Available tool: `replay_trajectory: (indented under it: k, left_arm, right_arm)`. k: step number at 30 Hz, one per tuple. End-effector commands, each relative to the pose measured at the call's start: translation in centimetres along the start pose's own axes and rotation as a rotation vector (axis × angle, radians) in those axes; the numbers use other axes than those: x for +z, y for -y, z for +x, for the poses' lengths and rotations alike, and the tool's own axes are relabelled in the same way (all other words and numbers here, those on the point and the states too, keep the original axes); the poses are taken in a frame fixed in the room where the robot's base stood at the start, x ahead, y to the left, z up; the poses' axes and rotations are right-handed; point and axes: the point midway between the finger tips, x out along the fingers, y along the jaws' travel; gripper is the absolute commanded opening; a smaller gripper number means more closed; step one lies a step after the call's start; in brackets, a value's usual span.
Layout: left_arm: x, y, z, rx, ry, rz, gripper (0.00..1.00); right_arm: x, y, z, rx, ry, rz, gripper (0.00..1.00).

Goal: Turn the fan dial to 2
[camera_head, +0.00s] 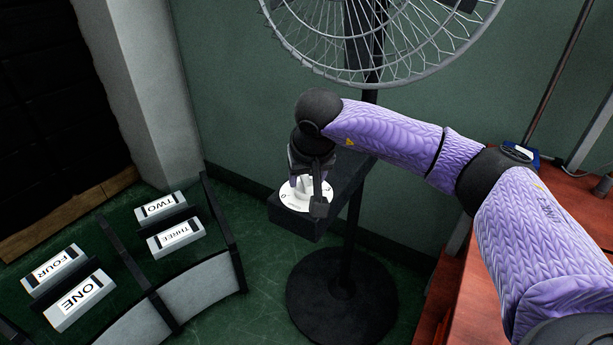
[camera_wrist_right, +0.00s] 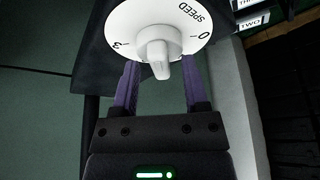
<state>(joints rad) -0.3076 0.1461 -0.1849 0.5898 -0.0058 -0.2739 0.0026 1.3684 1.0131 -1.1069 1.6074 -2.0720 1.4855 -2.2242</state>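The white fan dial (camera_head: 292,201) sits on a black box on the fan's stand. In the right wrist view the dial face (camera_wrist_right: 125,22) shows "SPEED", a 3 at the left and a 0 at the right. Its raised white knob (camera_wrist_right: 158,52) has its narrow end towards the bottom of that view, towards my gripper. My right gripper (camera_head: 307,190) is over the dial and hides part of it. In the wrist view its two fingers (camera_wrist_right: 160,85) are spread apart, one on each side of the knob, with visible gaps. My left gripper is not in view.
The fan's wire cage (camera_head: 440,45) is above, and its round black base (camera_head: 342,308) is on the green floor. A reddish wooden table (camera_head: 445,300) stands at the right.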

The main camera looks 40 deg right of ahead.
Motion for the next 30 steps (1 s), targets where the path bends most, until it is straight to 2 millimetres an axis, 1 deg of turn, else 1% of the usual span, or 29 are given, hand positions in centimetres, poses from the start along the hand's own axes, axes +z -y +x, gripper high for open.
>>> replay_trajectory:
  k: [1,2,3,5,6,7,8,20,26,30]
  left_arm:
    - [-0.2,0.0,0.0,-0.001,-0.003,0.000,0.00]
    - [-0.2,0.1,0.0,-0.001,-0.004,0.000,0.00]
    - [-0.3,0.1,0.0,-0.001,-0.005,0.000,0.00]
    - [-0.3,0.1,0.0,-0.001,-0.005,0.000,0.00]
    - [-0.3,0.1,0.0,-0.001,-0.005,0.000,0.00]
    - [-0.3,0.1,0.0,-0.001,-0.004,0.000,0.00]
    - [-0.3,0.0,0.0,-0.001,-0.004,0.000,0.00]
    - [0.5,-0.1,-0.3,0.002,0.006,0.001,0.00]
    - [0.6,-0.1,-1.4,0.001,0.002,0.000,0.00]
    - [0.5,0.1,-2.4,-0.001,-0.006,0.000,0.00]
  right_arm:
    - [0.0,0.0,0.0,0.000,0.000,0.000,0.46]
    - [0.0,0.0,0.0,0.000,0.000,0.000,0.40]
    - [0.0,0.0,0.0,-0.001,0.000,0.000,0.31]
    - [0.0,0.0,0.0,-0.001,0.000,0.000,0.19]
    - [0.0,0.0,0.0,-0.001,0.000,0.000,0.10]
    - [0.0,0.0,0.0,-0.001,0.000,0.000,0.04]
    - [0.0,0.0,0.0,-0.001,0.000,0.000,0.00]
    - [0.0,0.0,-0.1,0.009,0.001,0.023,0.00]
    - [-0.1,0.1,-0.4,0.045,0.000,0.114,0.00]
    - [-0.2,0.2,-0.5,0.090,0.000,0.220,0.00]
